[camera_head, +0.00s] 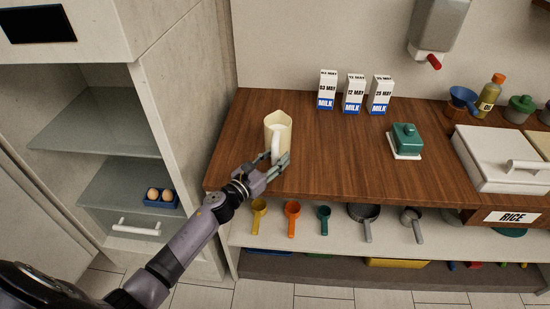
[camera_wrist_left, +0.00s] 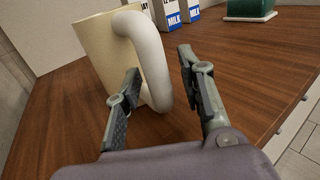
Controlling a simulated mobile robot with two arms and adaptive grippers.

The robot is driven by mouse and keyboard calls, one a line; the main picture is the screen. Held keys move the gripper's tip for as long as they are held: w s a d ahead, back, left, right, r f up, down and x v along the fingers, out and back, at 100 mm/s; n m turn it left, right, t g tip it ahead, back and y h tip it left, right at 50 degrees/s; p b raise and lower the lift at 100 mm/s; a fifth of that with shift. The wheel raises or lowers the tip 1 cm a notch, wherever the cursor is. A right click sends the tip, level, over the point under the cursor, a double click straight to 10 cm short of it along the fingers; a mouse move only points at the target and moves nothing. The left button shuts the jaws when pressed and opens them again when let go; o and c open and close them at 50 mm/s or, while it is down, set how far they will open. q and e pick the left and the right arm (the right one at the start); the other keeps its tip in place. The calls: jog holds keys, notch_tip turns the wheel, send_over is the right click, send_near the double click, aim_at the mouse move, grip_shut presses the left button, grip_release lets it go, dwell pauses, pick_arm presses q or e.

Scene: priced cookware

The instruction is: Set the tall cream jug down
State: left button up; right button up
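The tall cream jug (camera_head: 278,125) stands upright on the wooden counter (camera_head: 335,150), near its left end. Its white handle (camera_wrist_left: 150,55) faces my left gripper. My left gripper (camera_head: 277,163) is at the handle, low on the near side of the jug. In the left wrist view its two fingers (camera_wrist_left: 160,68) are spread, with the lower part of the handle between them. A gap shows between the handle and the right-hand finger; whether the left-hand finger touches the handle I cannot tell. My right gripper is not in view.
Several milk cartons (camera_head: 354,93) stand behind at the wall. A green butter dish (camera_head: 405,140) and a white box (camera_head: 500,160) are to the right. Measuring cups and pans (camera_head: 364,217) hang under the front edge. The counter between jug and butter dish is clear.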

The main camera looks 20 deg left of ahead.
pick_arm(q)
jog(key=shift+r, duration=0.15)
jog(key=b+v, duration=0.1)
jog(key=v, duration=1.1)
jog(key=shift+b, duration=0.4)
